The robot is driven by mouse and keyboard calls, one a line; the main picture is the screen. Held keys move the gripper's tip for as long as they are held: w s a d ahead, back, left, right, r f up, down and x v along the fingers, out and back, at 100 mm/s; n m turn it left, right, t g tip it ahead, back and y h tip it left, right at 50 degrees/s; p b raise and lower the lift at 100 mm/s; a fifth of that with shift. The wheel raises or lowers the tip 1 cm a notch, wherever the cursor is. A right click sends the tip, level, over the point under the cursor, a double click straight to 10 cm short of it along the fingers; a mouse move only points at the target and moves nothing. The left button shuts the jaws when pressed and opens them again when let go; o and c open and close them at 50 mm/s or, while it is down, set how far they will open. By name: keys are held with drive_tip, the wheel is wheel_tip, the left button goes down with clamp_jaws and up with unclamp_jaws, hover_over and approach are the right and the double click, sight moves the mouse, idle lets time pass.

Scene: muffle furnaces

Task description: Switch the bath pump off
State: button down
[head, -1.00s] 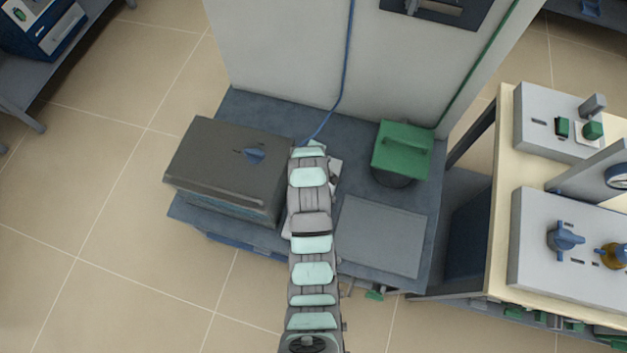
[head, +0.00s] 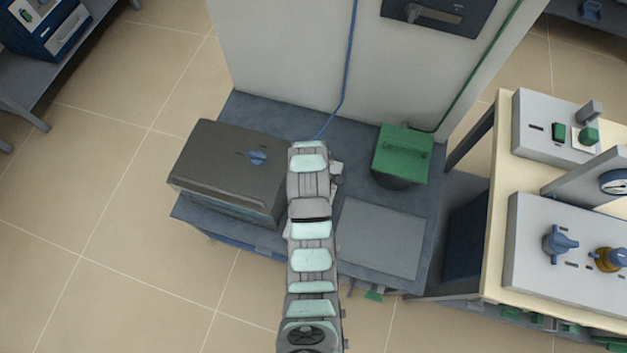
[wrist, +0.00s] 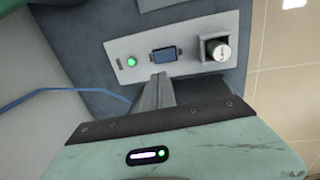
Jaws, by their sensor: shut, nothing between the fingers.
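The wrist view shows a pale grey control panel (wrist: 118,52) with a lit green lamp (wrist: 131,62), a dark blue rocker-like switch (wrist: 165,55) and a white-faced knob (wrist: 218,49). My gripper (wrist: 160,78) is shut and empty. Its fingertips point at the panel, just below the blue switch in the picture; whether they touch it I cannot tell. In the head view a grey bath-like box with a dark lid (head: 225,165) and blue lid handle (head: 257,157) stands left of my arm. My arm hides the fingertips and most of the panel there.
A green lidded container (head: 403,150) stands right of my arm, with a flat grey plate (head: 380,238) in front. A blue cable (head: 347,75) runs down the tall white cabinet behind. A bench (head: 492,240) with knobbed control boxes stands at the right.

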drive_tip(key=f, duration=0.3)
drive_tip(key=w+f+b, duration=0.1)
drive_tip(key=f, duration=0.6)
drive_tip(key=shift+w+d+b, duration=0.15)
drive_tip(key=shift+d+b, duration=0.05)
drive_tip(key=shift+b, duration=0.2)
drive_tip(key=shift+w+f, duration=0.15)
drive_tip(key=shift+f, duration=0.6)
drive_tip(key=shift+f, duration=0.1)
drive_tip(key=shift+w+f+b, duration=0.1)
drive_tip(key=shift+f+b, duration=0.05)
drive_tip(key=shift+b, duration=0.25)
